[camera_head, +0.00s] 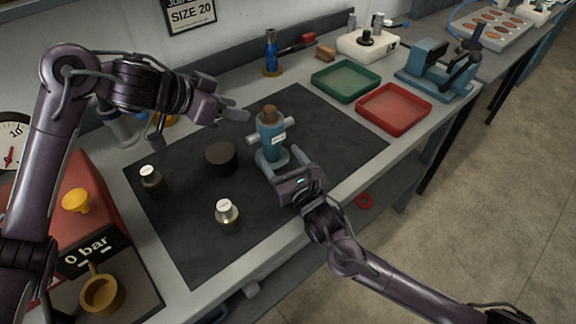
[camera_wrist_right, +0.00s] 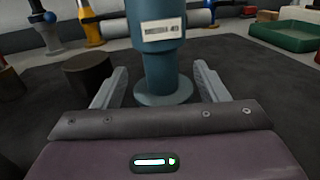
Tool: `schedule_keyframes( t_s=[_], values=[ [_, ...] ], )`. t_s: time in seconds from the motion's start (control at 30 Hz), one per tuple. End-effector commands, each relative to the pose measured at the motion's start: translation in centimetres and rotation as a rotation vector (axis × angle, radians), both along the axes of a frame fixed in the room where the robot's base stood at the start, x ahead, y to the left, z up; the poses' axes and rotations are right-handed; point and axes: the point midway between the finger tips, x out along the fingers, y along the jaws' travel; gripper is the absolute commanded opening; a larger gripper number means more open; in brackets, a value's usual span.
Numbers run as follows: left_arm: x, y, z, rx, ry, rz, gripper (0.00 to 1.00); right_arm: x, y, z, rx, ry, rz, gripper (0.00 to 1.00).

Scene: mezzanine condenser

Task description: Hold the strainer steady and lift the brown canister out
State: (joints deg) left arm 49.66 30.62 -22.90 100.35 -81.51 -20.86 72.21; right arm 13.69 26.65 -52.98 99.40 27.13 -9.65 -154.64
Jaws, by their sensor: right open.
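The blue strainer (camera_head: 270,140) stands upright on the dark mat, with a pipe stub on each side and a white label. The brown canister (camera_head: 270,114) sits in its top, with only its upper end showing. My right gripper (camera_head: 288,168) is low at the strainer's base, its open fingers on either side of the body. In the right wrist view the strainer (camera_wrist_right: 158,60) stands between the fingers (camera_wrist_right: 157,88), with gaps on both sides; the canister is out of that frame. My left gripper (camera_head: 238,128) is up and left of the strainer, apart from it; its fingers look spread and empty.
A dark round puck (camera_head: 221,158) and two small labelled bottles (camera_head: 227,212) (camera_head: 151,178) stand on the mat (camera_head: 330,135). A green tray (camera_head: 345,80) and a red tray (camera_head: 393,107) are at the back right. A red gauge unit (camera_head: 90,215) is at left.

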Motion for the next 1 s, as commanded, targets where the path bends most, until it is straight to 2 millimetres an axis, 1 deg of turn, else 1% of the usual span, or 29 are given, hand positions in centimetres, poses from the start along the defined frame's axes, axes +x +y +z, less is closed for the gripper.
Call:
schedule_keyframes(
  t_s=[0.03, 0.1, 0.3, 0.43, 0.67, 0.77, 1.0],
  values=[
    [0.0, 0.0, 0.0, 0.0, 0.0, 0.0, 0.36, 0.9, 0.4, 0.1, 0.002, -0.002, -0.001, 0.67],
    [0.0, 0.0, 0.0, 0.0, 0.0, 0.0, 0.36, 1.9, 0.8, 0.1, 0.003, -0.001, -0.002, 0.67],
    [0.0, 0.0, 0.0, 0.0, 0.0, 0.0, 0.36, 3.9, 1.6, 0.0, 0.0, -0.001, -0.001, 0.67],
    [0.0, 0.0, 0.0, 0.0, 0.0, 0.0, 0.36, 4.4, 1.8, 0.0, 0.001, 0.0, 0.0, 0.67],
    [0.0, 0.0, 0.0, 0.0, 0.0, 0.0, 0.36, 4.5, 1.8, 0.0, 0.001, 0.0, 0.0, 0.67],
    [0.0, 0.0, 0.0, 0.0, 0.0, 0.0, 0.36, 4.5, 1.8, 0.0, 0.001, 0.0, 0.0, 0.56],
    [0.0, 0.0, 0.0, 0.0, 0.0, 0.0, 0.36, 4.5, 1.8, 0.0, 0.001, 0.0, 0.0, 0.25]
  ],
)
